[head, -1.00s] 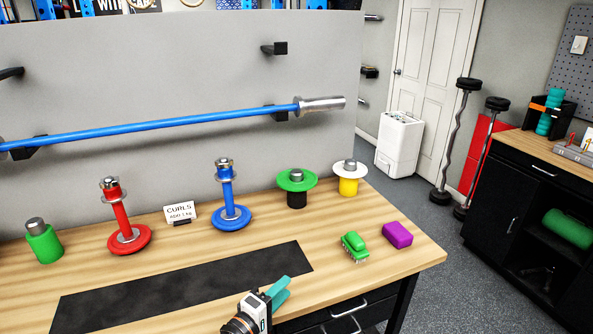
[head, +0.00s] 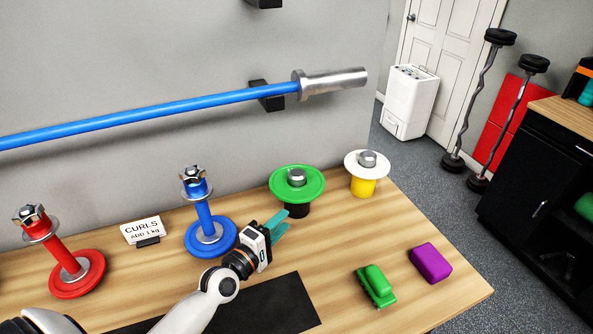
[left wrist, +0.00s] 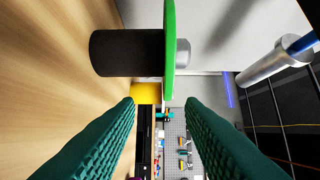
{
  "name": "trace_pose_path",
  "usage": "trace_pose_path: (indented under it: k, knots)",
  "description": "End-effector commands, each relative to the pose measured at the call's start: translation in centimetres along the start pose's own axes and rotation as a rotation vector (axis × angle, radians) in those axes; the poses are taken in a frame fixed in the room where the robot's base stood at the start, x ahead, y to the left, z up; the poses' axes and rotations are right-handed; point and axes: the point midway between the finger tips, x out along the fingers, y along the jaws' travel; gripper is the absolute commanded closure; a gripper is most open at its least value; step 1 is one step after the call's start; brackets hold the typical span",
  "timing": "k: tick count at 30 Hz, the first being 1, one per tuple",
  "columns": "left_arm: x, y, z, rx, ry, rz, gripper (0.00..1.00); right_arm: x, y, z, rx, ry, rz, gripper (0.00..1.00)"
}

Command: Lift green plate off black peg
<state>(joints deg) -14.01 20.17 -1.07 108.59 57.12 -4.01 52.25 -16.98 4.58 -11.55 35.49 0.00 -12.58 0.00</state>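The green plate (head: 297,184) is a round disc lying flat on the black peg (head: 296,210), with a silver knob rising through its middle. In the left wrist view the plate (left wrist: 169,45) shows edge-on, with the black peg (left wrist: 125,53) on its left side. My left gripper (head: 279,222) is just left of and in front of the peg, apart from it. In the left wrist view its teal fingers (left wrist: 160,104) are spread and empty, with the plate beyond the tips. My right gripper is not in view.
A yellow peg with a white plate (head: 353,164) stands right of the green plate. A blue stand (head: 207,238) is close to the left. A blue bar (head: 180,113) hangs behind.

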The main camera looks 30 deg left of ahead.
Motion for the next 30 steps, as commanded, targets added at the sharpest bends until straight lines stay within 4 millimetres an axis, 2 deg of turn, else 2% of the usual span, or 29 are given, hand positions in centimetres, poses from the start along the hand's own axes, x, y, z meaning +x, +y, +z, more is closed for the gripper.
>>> trace_pose_path:
  k: [3,10,17,23,25,30]
  knots:
    - [1.4,-0.1,0.0,-0.001,-0.001,-0.004,0.65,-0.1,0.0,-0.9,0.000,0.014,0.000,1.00]
    - [5.4,-0.1,0.0,-0.001,-0.001,-0.003,0.65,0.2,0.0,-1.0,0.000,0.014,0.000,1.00]
    - [7.2,-0.3,0.0,-0.001,0.000,-0.002,0.65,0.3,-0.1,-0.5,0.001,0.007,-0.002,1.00]
    - [10.1,-1.1,-0.1,-0.002,0.000,-0.004,0.65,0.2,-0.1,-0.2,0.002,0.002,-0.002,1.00]
    - [11.0,-0.7,0.0,-0.001,0.000,-0.002,0.65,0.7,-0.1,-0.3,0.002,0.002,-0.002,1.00]
    - [11.9,-0.8,0.0,0.001,0.001,0.000,0.65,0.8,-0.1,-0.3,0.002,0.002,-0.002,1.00]
